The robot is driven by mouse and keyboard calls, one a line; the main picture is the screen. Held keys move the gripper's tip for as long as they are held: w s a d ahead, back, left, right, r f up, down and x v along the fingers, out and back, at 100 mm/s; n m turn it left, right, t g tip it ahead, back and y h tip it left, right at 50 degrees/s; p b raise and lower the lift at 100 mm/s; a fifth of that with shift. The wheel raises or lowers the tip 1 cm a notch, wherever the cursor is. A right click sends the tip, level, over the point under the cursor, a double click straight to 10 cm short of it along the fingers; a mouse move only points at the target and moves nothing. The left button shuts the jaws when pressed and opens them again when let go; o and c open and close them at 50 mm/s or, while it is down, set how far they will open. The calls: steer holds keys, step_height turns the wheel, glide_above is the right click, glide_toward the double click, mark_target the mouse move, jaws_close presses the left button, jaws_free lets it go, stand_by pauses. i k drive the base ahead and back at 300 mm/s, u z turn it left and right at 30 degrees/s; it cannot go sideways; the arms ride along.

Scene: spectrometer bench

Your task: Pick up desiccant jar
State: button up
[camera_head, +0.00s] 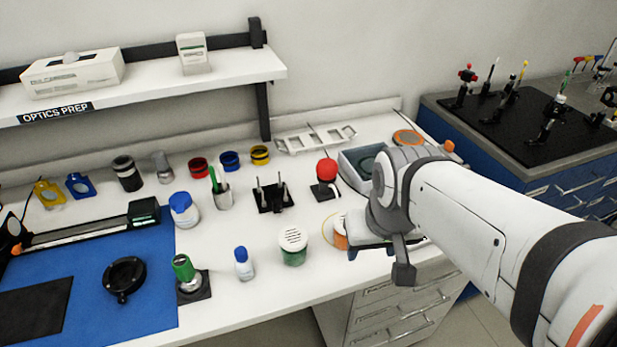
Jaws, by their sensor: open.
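A squat jar with a white perforated lid and green lower part (292,247) stands upright near the bench's front edge. Just right of it is a jar with orange in it (340,238), partly hidden by my gripper. No readable label shows which one is the desiccant jar. My gripper (378,258) is open, at the front edge right of both jars. One dark finger hangs down clearly; the other is hard to make out. Whether it touches the orange jar cannot be told.
A small blue-capped bottle (244,263) and a green-topped item on a dark base (185,272) stand left of the jars. A red-knobbed post (326,178) and a grey tray (358,162) are behind. White bench surface is clear around the green jar.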

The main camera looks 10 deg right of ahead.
mark_target(292, 239)
steer(key=z, duration=0.95)
steer(key=k, duration=1.5)
steer(key=u, duration=0.7)
steer(key=i, duration=1.05)
steer(key=u, duration=0.05)
